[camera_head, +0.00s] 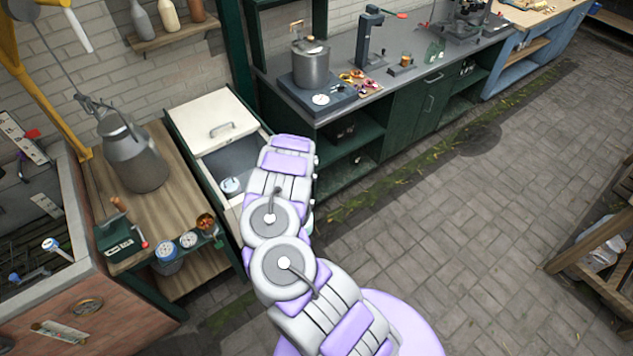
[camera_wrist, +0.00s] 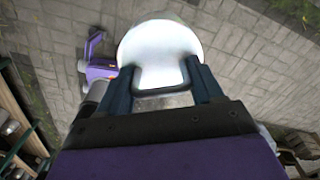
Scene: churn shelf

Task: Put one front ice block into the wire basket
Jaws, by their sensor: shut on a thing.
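My gripper (camera_wrist: 160,85) shows in the wrist view with its two dark blue fingers shut on a bright white, rounded thing (camera_wrist: 158,45). A dark U-shaped bar (camera_wrist: 162,91) spans between the fingers at its near edge. I cannot tell whether the white thing is an ice block. Stone paving shows beyond it. In the head view my arm hides the gripper and its load. A cream-lidded chest (camera_head: 172,122) stands beside my arm, partly open, with a grey interior (camera_head: 232,160). I see no ice block in the part in view. I cannot make out a wire basket.
A wooden bench (camera_head: 118,213) with a metal churn (camera_head: 134,155) stands left of the chest. A dark green counter (camera_head: 375,115) with a pot (camera_head: 310,64) runs along the wall. A wooden rack (camera_head: 590,250) stands at the right edge. The paved floor (camera_head: 470,230) between is clear.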

